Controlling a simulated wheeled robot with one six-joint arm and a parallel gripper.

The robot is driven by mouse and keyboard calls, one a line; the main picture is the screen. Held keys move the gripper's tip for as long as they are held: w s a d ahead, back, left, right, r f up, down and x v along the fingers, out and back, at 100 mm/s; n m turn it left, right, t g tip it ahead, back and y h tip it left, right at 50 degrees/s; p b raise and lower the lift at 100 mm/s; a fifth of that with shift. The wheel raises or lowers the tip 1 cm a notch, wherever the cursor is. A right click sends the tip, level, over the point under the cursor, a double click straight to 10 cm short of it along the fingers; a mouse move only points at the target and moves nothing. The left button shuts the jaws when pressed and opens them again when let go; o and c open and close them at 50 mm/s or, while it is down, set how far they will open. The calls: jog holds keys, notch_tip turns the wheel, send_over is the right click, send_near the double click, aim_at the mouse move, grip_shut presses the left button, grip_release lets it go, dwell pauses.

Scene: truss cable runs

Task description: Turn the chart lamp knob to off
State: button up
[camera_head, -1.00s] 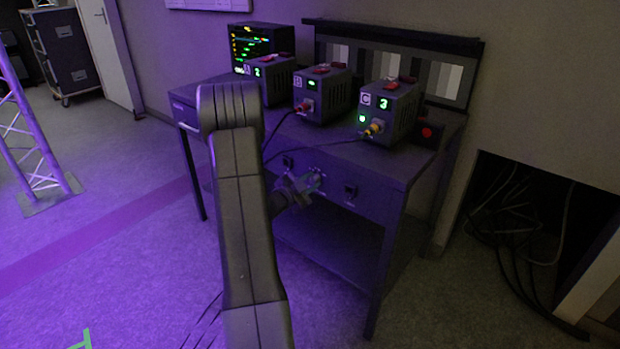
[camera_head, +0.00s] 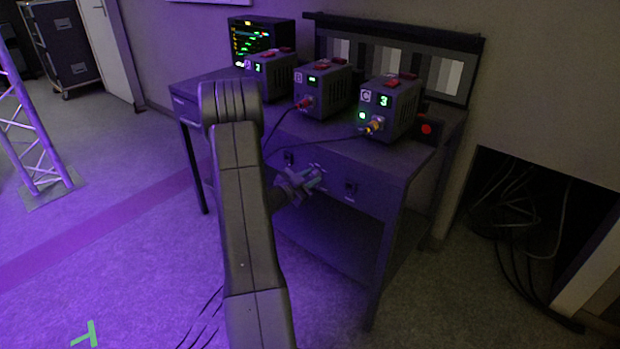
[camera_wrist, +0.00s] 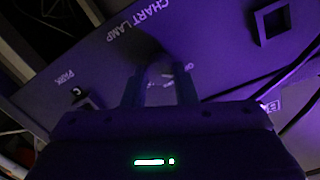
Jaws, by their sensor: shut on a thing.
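My gripper (camera_head: 298,184) is at the front panel of the dark desk (camera_head: 385,205), in front of the middle control. In the wrist view, its two fingers (camera_wrist: 160,92) straddle the dim, partly hidden chart lamp knob (camera_wrist: 160,74) and are shut on it. The printed label CHART LAMP (camera_wrist: 182,18) shows beside it, upside down and tilted. Part of a position mark shows near the fingers, but I cannot read the knob's setting.
Another front control (camera_head: 350,188) is to the right, and one labelled PARK (camera_wrist: 78,92) shows in the wrist view. Boxes A (camera_head: 270,75), B (camera_head: 322,92) and C (camera_head: 388,108) stand on the desk with cables. A truss (camera_head: 35,140) stands left; a cable-filled opening (camera_head: 520,220) is right.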

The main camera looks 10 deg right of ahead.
jog(key=o, duration=1)
jog(key=p+v, duration=0.1)
jog(key=v, duration=1.3)
jog(key=shift+d, duration=0.1)
jog(key=b+x, duration=0.1)
jog(key=x, duration=1.2)
jog(key=shift+w+d, duration=0.3)
